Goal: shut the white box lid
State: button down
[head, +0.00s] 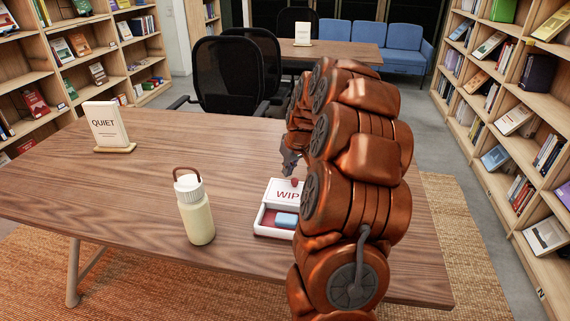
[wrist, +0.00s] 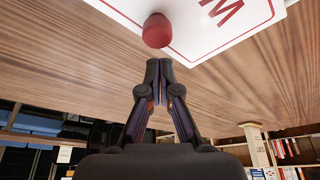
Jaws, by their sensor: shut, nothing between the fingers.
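The white box (head: 261,226) is on the wooden table, with a red interior and a blue item (head: 286,220) showing in its uncovered near part. Its white lid (head: 275,190), with red lettering beginning "WIP", covers only the far part; my arm hides its right side. A red knob (head: 294,182) is at the lid's far edge. In the wrist view, the knob (wrist: 157,30) and a corner of the lid (wrist: 215,35) show at the top. My gripper (head: 291,168) is shut and empty, its fingertips (wrist: 159,68) close to the knob but apart from it in the wrist view.
A cream bottle (head: 197,218) stands left of the box. A "QUIET" sign (head: 107,125) stands at the table's far left. Black chairs (head: 228,75) are behind the table, and bookshelves line both sides. The tabletop between sign and box is mostly clear.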

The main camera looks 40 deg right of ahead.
aim_at(273, 193)
jog(key=shift+s+a, duration=0.15)
jog(key=shift+s, duration=0.7)
jog(key=shift+s+a+b, duration=0.4)
jog(key=shift+s+a, duration=0.55)
jog(key=shift+a, duration=0.45)
jog(key=shift+s+a+b, duration=0.4)
jog(key=shift+s+a, duration=0.5)
jog(key=shift+a, duration=0.45)
jog(key=shift+s+a+b, duration=0.4)
jog(key=shift+s+a, duration=0.55)
jog(key=shift+a, duration=0.45)
jog(key=shift+w+d+r, duration=0.15)
jog(key=shift+w+d, duration=0.05)
jog(key=shift+w, duration=0.8)
jog(key=shift+w+d+r, duration=0.1)
jog(key=shift+w+d, duration=0.05)
jog(key=shift+w, duration=0.85)
jog(key=v, duration=0.9)
jog(key=shift+s+r, duration=0.15)
jog(key=shift+r, duration=0.2)
